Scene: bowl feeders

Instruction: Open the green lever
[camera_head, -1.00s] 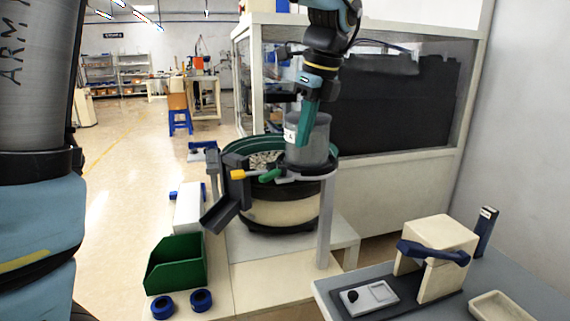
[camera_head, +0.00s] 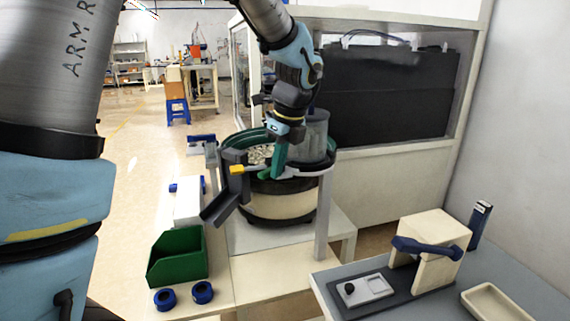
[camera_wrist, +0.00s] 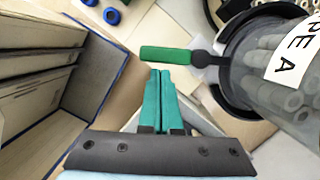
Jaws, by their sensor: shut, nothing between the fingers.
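The green lever (camera_wrist: 166,55) shows in the wrist view as a green handle on a dark arm, joined to the dark ring around a clear canister (camera_wrist: 285,80) of grey parts. My gripper (camera_wrist: 160,74) is shut and empty, its teal fingertips just short of the green handle in that view. In the head view my gripper (camera_head: 274,176) points down in front of the canister (camera_head: 312,138) and hides most of the green handle. I cannot tell whether the fingertips touch the handle.
The bowl feeder (camera_head: 280,200) has a dark chute and a yellow handle (camera_head: 237,170) left of my gripper. A green bin (camera_head: 178,257) and blue rings (camera_head: 202,292) sit in front. A beige fixture with a blue handle (camera_head: 428,249) stands on the right table.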

